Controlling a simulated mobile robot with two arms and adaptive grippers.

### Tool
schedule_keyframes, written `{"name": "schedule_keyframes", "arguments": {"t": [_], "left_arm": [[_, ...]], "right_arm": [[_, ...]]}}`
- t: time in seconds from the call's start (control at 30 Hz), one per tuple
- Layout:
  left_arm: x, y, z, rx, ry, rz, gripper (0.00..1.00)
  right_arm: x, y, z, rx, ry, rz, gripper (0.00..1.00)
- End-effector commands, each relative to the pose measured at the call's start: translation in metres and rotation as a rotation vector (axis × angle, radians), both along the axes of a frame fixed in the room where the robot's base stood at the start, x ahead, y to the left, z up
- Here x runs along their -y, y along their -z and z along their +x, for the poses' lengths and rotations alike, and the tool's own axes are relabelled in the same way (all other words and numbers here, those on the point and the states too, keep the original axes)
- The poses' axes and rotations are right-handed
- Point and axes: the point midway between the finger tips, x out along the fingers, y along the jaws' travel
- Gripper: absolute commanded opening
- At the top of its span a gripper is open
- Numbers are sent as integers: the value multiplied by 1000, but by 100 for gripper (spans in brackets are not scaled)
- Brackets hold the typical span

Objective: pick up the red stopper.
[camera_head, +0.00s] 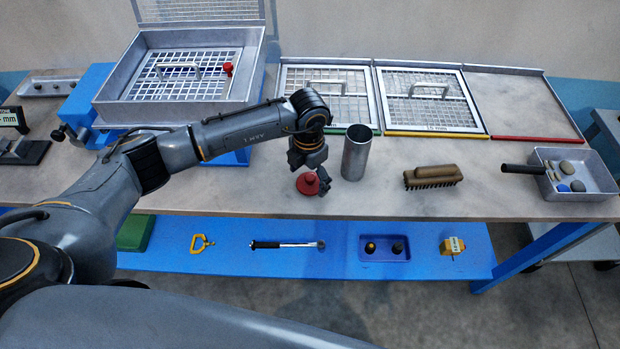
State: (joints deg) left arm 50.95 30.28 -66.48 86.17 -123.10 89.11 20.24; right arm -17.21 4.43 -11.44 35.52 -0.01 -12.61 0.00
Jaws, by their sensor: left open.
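The red stopper (307,184) is on the bench top near its front edge, just left of the metal cylinder. My left gripper (313,178) points down right at the stopper and is open. Its dark fingers partly cover the stopper, one showing on its right side. I cannot tell whether the fingers touch it. My right gripper is not in view.
A metal cylinder (356,153) stands close to the right of my left gripper. A brush (433,177) and a tray of stones (594,186) lie farther right. Sieve frames (430,132) line the back, beside a large open sieve box (120,113).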

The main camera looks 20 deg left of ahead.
Motion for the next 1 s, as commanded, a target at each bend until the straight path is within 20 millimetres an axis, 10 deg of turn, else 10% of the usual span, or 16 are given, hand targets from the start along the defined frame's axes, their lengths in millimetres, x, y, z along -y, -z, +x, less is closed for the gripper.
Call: {"name": "schedule_keyframes", "arguments": {"t": [0.23,0.5,1.0], "left_arm": [[0,3,0,2,1,-1,85],[0,3,0,1,1,0,37],[0,-12,1,4,1,-1,37]], "right_arm": [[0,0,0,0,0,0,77],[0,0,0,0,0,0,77],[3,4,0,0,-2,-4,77]]}}
